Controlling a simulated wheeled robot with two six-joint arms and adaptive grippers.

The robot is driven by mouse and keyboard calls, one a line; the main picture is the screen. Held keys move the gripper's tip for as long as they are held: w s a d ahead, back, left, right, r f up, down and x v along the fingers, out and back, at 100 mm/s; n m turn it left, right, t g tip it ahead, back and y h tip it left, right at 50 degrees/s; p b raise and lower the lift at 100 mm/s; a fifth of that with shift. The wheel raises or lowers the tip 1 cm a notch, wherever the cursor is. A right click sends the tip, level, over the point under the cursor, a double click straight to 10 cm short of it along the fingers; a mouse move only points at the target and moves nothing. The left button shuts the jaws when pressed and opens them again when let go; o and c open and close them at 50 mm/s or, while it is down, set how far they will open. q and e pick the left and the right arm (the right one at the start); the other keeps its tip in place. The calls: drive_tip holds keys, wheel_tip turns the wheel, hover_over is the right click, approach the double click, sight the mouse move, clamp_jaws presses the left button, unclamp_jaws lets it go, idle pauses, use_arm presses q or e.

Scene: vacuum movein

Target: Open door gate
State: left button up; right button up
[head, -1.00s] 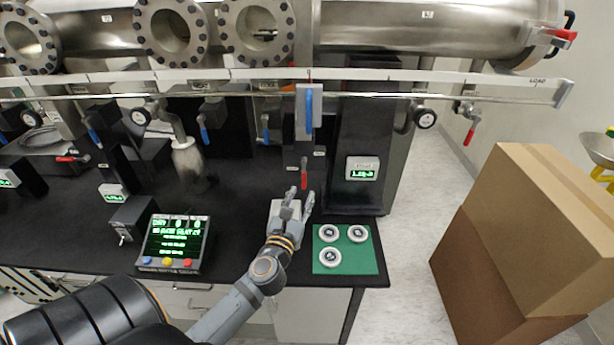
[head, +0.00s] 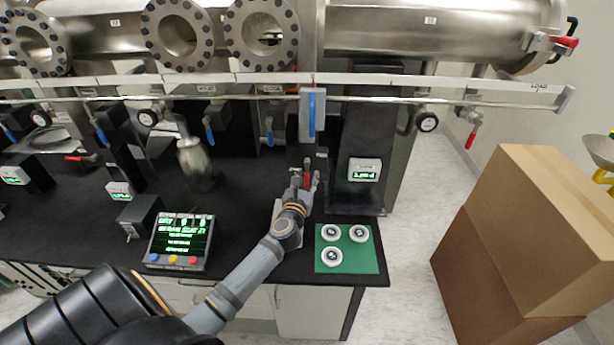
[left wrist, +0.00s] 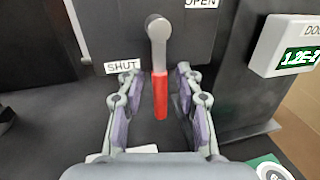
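The door gate handle is a grey lever with a red grip (left wrist: 160,95), hanging straight down on a dark panel in the left wrist view. A SHUT label (left wrist: 122,66) is to its left and an OPEN label (left wrist: 201,3) is at its upper right. My left gripper (left wrist: 158,98) is open, with one finger on each side of the red grip and gaps visible. In the head view my left gripper (head: 305,182) is at the red handle, partly covering it. My right gripper is not in view.
A green mat (head: 350,262) with three round metal pieces lies right of my forearm. A gauge box (head: 364,170) stands right of the handle. A blue-handled lever (head: 312,112) is above it. A control box (head: 180,241) is at left. Cardboard boxes (head: 530,220) stand at right.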

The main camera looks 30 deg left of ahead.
use_arm(q)
clamp_jaws()
drive_tip(key=shift+f, duration=0.15)
idle(0.4)
drive_tip(key=shift+w+d+f+n+b, duration=0.15)
drive_tip(key=shift+w+f+n+b, duration=0.1)
drive_tip(key=shift+n+b, duration=0.4)
drive_tip(key=w+d+r+n+y+b, duration=0.1)
drive_tip(key=d+r+n+y+b, duration=0.1)
drive_tip(key=n+b, duration=0.8)
drive_tip(key=w+d+r+n+y+b, duration=0.1)
drive_tip(key=r+n+b, duration=0.3)
drive_tip(key=n+b, duration=0.6)
drive_tip(key=shift+d+y+b, duration=0.4)
drive_tip(key=shift+d+y, duration=0.15)
drive_tip(key=shift+y, duration=0.25)
drive_tip(key=shift+w+r+n, duration=0.1)
drive_tip(key=shift+w+n, duration=0.05)
drive_tip(key=shift+n, duration=0.1)
